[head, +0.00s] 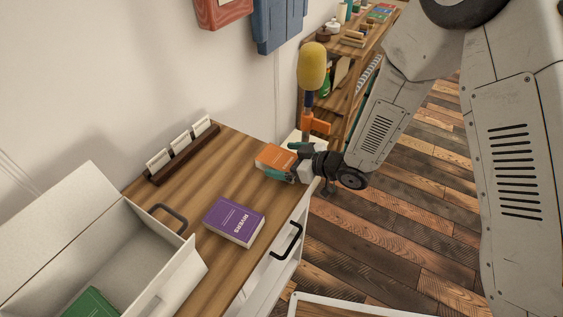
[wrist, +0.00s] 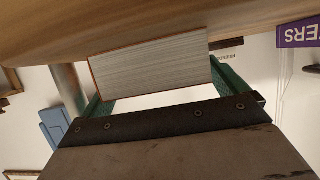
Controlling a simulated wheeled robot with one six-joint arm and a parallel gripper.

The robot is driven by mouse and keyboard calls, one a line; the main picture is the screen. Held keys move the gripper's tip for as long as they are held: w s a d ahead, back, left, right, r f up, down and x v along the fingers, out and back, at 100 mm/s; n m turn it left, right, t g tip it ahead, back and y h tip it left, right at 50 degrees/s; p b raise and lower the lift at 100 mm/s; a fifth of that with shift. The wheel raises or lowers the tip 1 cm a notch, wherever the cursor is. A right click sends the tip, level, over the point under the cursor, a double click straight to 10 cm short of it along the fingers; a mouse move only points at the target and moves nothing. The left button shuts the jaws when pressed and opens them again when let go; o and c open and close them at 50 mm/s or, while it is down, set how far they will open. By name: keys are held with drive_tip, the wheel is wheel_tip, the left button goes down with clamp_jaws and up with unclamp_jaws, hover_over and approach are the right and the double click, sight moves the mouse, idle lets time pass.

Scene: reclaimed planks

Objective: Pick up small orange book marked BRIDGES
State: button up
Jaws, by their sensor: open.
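The small orange book (head: 275,157) lies at the far right end of the wooden desktop, and I cannot read its lettering. In the wrist view its pale page block (wrist: 150,72) faces me, with a thin strip of orange cover at the edges. My gripper (head: 284,174) is at the book's near right side, low over the desk edge. In the wrist view the teal fingers of my gripper (wrist: 160,88) are apart, one toward each side of the book. The jaws are open, and I cannot tell whether either finger touches it. The fingers partly hide the book's lower edge in the head view.
A purple book (head: 234,221) marked RIVERS lies nearer on the desktop (head: 190,197). A white open box (head: 175,277) holds a green book (head: 90,303). A dark rack (head: 183,154) with white cards stands by the wall. A yellow-topped orange object (head: 313,75) rises behind my gripper.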

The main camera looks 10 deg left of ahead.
drive_tip(key=c, duration=1.2)
drive_tip(key=shift+o, duration=0.2)
